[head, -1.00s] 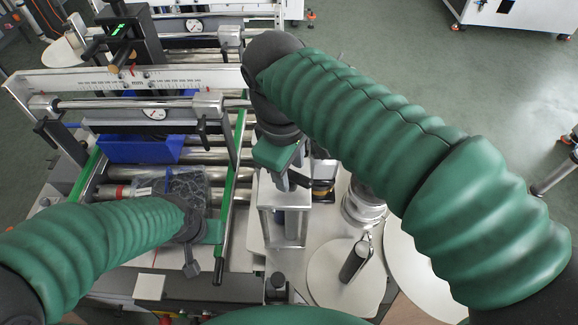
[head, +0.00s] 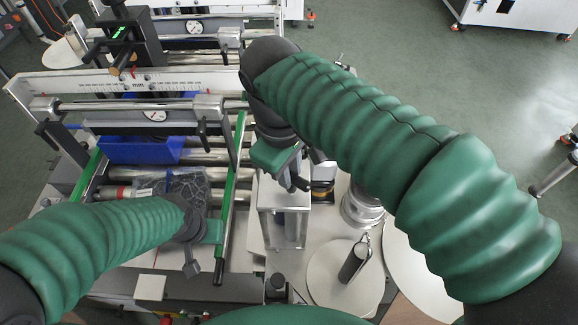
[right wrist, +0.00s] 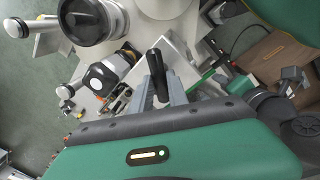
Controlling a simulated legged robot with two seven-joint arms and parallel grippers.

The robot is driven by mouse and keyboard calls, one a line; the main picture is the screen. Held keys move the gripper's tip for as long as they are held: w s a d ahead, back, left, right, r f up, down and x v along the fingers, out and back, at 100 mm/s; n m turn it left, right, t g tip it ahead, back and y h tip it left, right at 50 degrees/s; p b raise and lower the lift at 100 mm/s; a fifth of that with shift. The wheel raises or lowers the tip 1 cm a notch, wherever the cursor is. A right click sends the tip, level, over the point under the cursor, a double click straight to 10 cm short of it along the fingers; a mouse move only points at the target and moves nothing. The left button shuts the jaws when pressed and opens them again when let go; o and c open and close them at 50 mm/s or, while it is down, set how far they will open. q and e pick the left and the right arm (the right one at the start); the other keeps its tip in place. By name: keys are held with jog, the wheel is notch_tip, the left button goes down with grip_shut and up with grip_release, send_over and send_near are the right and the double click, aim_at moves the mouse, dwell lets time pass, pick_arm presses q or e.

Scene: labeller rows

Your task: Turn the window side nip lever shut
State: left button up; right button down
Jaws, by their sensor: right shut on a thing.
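My right gripper (head: 292,182) reaches down above the metal bracket right of the roller bed. In the right wrist view my right gripper (right wrist: 158,92) is shut on a black lever handle (right wrist: 154,68), which stands up between its fingers. I take this handle to be the nip lever. In the head view the lever is hidden by the gripper and arm, and its exact angle is unclear. My left gripper (head: 192,268) points down over the near left of the machine, apart from the lever; its jaws are too small to read.
A metal bracket (head: 270,210) stands under the right gripper. A blue bin (head: 130,150) and a dark mesh-patterned item (head: 185,182) lie by the rollers. Green rails flank the rollers.

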jog(key=m+p, duration=0.2)
jog(key=m, duration=0.1)
jog(key=shift+w+r, duration=0.15)
jog(key=shift+r, duration=0.2)
jog(key=m+p, duration=0.3)
jog(key=m, duration=0.1)
jog(key=shift+w+m+g, duration=0.1)
jog(key=shift+m+g, duration=0.3)
jog(key=m+p, duration=0.2)
jog(key=m, duration=0.1)
jog(key=shift+w+d+h, duration=0.1)
jog(key=shift+h, duration=0.2)
jog(key=shift+f+m+g+p, duration=0.1)
jog(key=shift+m+g+p, duration=0.65)
jog(key=shift+m, duration=1.35)
jog(key=shift+t+p, duration=0.25)
jog(key=shift+p, duration=0.05)
jog(key=c, duration=1.4)
grip_release()
jog(key=shift+f, duration=0.1)
jog(key=shift+o, duration=0.5)
jog(key=shift+f, duration=0.1)
